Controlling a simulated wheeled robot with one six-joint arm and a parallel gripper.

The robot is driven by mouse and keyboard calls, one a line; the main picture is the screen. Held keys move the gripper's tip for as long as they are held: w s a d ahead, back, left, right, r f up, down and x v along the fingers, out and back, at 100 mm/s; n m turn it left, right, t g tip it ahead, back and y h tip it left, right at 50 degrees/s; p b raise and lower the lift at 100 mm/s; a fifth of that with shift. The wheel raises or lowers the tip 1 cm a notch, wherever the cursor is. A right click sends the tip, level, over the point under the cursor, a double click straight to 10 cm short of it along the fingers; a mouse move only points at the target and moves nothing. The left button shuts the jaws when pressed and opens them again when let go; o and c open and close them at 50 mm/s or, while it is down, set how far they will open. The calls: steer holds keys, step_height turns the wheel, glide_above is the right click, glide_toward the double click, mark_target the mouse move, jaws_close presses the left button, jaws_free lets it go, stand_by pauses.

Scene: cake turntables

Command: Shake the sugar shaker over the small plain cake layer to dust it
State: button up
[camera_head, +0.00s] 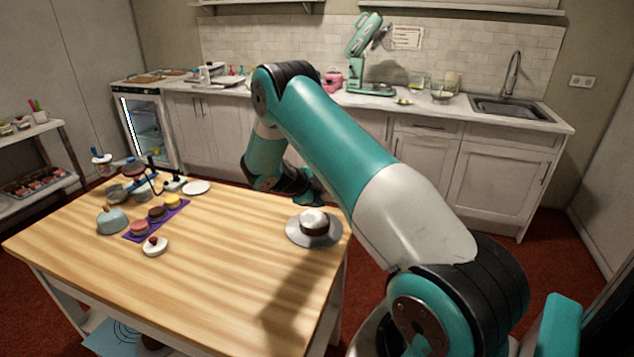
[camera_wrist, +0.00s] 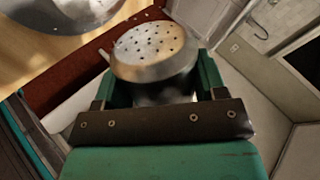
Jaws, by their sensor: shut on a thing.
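The sugar shaker (camera_wrist: 152,50) shows in the wrist view as a metal cylinder with a perforated round lid. My gripper (camera_wrist: 160,88) is shut on it, with a green finger on each side. The holes face the wrist camera; its exact tilt is hard to judge. In the head view, my gripper (camera_head: 308,194) is partly hidden by my arm, just above and behind a round dark cake with a white top (camera_head: 314,222). That cake sits on a grey round plate (camera_head: 295,230) at the table's right. I cannot tell which cake is the small plain layer.
A purple mat (camera_head: 150,224) with small pink, brown and yellow cakes lies at the left of the wooden table (camera_head: 220,265). The table's front middle is clear.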

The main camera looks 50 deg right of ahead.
steer(key=shift+s+d+r+p, duration=0.2)
steer(key=shift+d+r+p, duration=0.05)
steer(key=shift+d+r, duration=0.25)
steer(key=shift+s+d+r+p, duration=0.2)
steer(key=shift+d+r, duration=0.15)
steer(key=shift+d, duration=0.2)
steer(key=shift+s+a+f+p, duration=0.35)
steer(key=shift+s+a+p, duration=0.15)
steer(key=shift+s+a, duration=0.1)
steer(key=shift+s+a+f+p, duration=0.3)
steer(key=shift+s+a+p, duration=0.15)
steer(key=shift+a, duration=0.15)
steer(key=d, duration=0.1)
steer(key=d+p, duration=0.1)
steer(key=d, duration=0.2)
steer(key=shift+s+r+p, duration=0.15)
steer(key=shift+r+p, duration=0.2)
steer(key=shift+s+a+f, duration=0.15)
steer(key=shift+s+f, duration=0.05)
steer(key=shift+f, duration=0.15)
steer(key=d, duration=0.1)
steer(key=w+d+b, duration=0.1)
steer(key=d+b, duration=0.1)
steer(key=shift+w+r, duration=0.15)
steer(key=shift+w, duration=0.15)
